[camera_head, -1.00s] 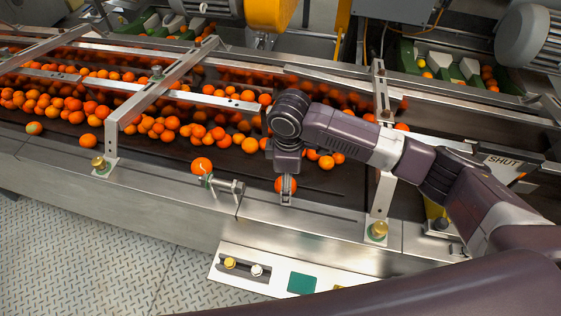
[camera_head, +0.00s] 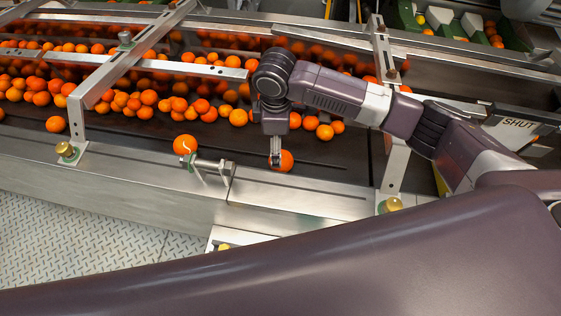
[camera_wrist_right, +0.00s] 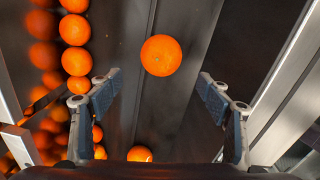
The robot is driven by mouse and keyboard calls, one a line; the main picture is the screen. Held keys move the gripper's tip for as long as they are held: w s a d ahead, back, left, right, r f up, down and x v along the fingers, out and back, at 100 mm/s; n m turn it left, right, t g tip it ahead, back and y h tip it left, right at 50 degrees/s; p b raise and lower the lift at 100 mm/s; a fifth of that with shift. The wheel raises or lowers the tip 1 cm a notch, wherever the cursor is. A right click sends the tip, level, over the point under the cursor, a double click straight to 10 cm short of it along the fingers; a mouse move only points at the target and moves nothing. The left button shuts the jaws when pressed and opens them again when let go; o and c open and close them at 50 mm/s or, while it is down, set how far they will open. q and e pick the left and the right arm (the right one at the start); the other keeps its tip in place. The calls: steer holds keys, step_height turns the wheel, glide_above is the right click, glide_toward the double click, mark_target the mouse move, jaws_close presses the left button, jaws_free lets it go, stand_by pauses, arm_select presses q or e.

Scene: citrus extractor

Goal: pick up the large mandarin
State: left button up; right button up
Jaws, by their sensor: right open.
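A round orange mandarin (camera_head: 286,160) lies by itself on the dark belt near the front metal edge, at the tip of my right gripper (camera_head: 275,158). In the right wrist view a lone mandarin (camera_wrist_right: 161,55) sits in the gap between the spread fingers of my right gripper (camera_wrist_right: 158,80), clear of both. The gripper is open and empty. I cannot tell its height above the belt. Another mandarin (camera_head: 185,144) with a pale mark lies to the left, beside a metal latch. My left gripper is not in view.
Many mandarins (camera_head: 130,100) crowd the belt behind and to the left. Metal cross-brackets (camera_head: 120,70) and (camera_head: 395,160) stand over the belt on both sides of the gripper. A metal latch (camera_head: 213,166) sits on the front edge. A "SHUT" label (camera_head: 518,123) is at right.

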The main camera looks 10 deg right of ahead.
steer(key=shift+s+d+f+p, duration=0.1)
steer(key=shift+d+f+p, duration=0.1)
steer(key=shift+f, duration=1.1)
steer(key=shift+w+d+f+p, duration=0.1)
steer(key=shift+f+p, duration=0.15)
steer(key=shift+f, duration=1.1)
steer(key=shift+s+d+f+p, duration=0.1)
steer(key=shift+d+f+p, duration=0.1)
steer(key=shift+f, duration=1.1)
steer(key=c, duration=1.4)
steer(key=shift+o, duration=0.2)
steer(key=shift+r, duration=0.15)
